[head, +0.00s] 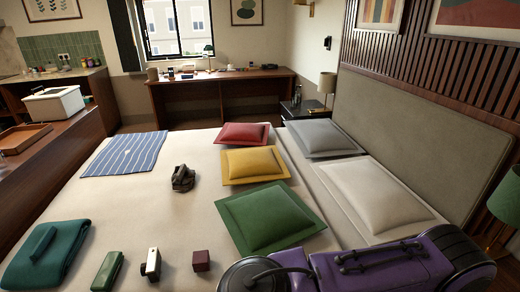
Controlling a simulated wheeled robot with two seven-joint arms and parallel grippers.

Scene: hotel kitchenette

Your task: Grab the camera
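A small cream-and-black block (153,261) with a round dark part on its left side lies on the near part of the bed. It looks most like the camera. A dark brown, lumpy object (182,179) lies farther back on the bed; I cannot tell what it is. The block is between a green case (107,271) on its left and a dark red cube (201,260) on its right, apart from both. Neither of my grippers is in view.
The bed (120,205) also holds a folded teal cloth (38,262), a striped cloth (124,154) and red, yellow and green cushions (268,217). A bulky purple-and-black thing (385,268) fills the lower right. Bare cover surrounds the small objects.

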